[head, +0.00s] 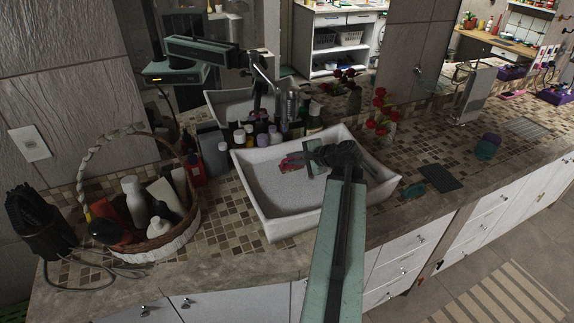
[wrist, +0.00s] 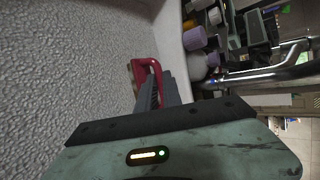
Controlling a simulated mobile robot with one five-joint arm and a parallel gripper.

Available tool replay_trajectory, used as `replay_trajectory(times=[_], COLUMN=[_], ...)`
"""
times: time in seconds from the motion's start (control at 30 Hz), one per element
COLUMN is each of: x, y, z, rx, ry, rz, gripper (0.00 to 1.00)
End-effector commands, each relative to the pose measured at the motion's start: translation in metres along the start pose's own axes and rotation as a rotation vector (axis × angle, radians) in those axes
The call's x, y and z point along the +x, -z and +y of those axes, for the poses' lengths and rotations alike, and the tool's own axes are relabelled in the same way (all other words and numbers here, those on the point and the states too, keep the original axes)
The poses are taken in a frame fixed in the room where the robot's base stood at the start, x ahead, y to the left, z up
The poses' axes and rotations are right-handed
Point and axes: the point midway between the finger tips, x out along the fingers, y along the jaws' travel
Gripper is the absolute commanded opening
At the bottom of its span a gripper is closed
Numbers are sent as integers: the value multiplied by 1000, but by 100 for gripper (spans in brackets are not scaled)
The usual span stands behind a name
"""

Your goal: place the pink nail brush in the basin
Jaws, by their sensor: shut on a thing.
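The pink nail brush (head: 291,162) shows at my gripper's tip in the head view, over the inside of the white basin (head: 262,210). In the wrist view the brush (wrist: 146,72) is pinkish red with a looped handle, and part of it is hidden behind the finger. My gripper (head: 308,160) is shut on the brush. In the wrist view the gripper (wrist: 155,92) points toward the basin's far wall (wrist: 170,40). I cannot tell whether the brush touches the basin floor.
A metal faucet (head: 291,100) and several bottles (head: 245,137) stand behind the basin. Red flowers (head: 380,115) stand behind the basin's right side, and a dark flat pad (head: 440,178) lies to the right.

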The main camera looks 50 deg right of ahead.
Motion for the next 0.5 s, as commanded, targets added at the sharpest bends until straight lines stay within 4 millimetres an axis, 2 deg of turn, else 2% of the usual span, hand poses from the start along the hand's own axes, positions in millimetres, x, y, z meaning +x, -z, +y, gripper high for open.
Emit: replay_trajectory(times=[0.03, 0.07, 0.47, 0.5], x=[11, 13, 20, 19], y=[7, 7, 0, 0], z=[20, 22, 22, 20], rx=[1, 0, -7, -7], ry=[1, 0, -3, -3], rz=[2, 1, -12, -11], gripper=[0, 0, 0, 21])
